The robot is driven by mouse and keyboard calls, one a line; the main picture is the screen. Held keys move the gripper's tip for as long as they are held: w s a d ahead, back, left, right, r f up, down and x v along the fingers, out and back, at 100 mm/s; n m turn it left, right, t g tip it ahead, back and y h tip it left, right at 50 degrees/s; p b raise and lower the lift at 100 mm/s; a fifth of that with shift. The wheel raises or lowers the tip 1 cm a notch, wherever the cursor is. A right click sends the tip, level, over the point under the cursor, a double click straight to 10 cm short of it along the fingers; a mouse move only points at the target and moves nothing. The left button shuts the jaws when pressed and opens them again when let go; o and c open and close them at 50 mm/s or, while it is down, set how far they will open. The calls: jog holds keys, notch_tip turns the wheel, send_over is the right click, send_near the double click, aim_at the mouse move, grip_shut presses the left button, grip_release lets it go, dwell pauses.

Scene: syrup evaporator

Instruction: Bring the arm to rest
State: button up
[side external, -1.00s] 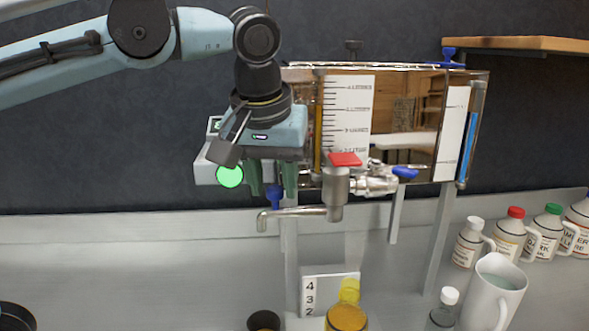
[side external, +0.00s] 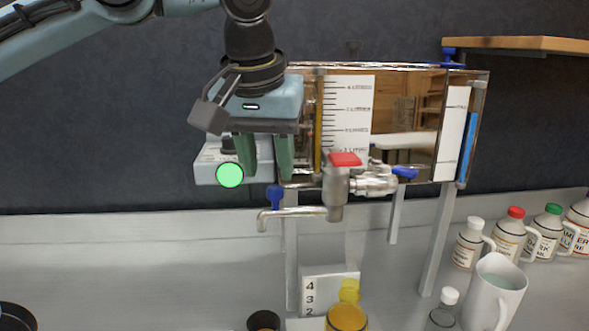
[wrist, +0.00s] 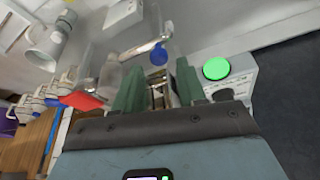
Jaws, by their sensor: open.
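My gripper (side external: 264,156) hangs from the arm at the upper left of the evaporator, its two green fingers pointing down, apart and with nothing seen between them. In the wrist view my gripper (wrist: 160,92) also shows spread fingers. The syrup evaporator (side external: 410,75) is a shiny metal tank with a white level scale (side external: 347,110). A tap with a red top (side external: 345,159) and a spout stands at its front, below and right of my fingers. A grey box with a lit green round button (side external: 229,175) sits just left of and behind the fingers.
Blue valve handles (side external: 404,172) stick out near the tap. An amber jar (side external: 346,318) stands below on the counter. A white mug (side external: 495,290) and several capped jugs (side external: 510,236) are at the right. A wooden shelf (side external: 520,44) is at upper right. The counter's left middle is clear.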

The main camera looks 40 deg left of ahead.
jog(key=s+a+f+m+h, duration=0.2)
jog(key=s+f+m, duration=0.1)
jog(key=s+f, duration=0.15)
jog(key=a+f+m+t, duration=0.1)
jog(key=a+f+t, duration=0.1)
jog(key=a+f, duration=0.3)
jog(key=a+f+m+t, duration=0.1)
jog(key=a+f, duration=0.4)
jog(key=f, duration=0.5)
jog(key=shift+w+a+f+m+t, duration=0.15)
jog(key=shift+a+f+m+t, duration=0.15)
jog(key=shift+f+t, duration=0.1)
jog(key=shift+r, duration=0.1)
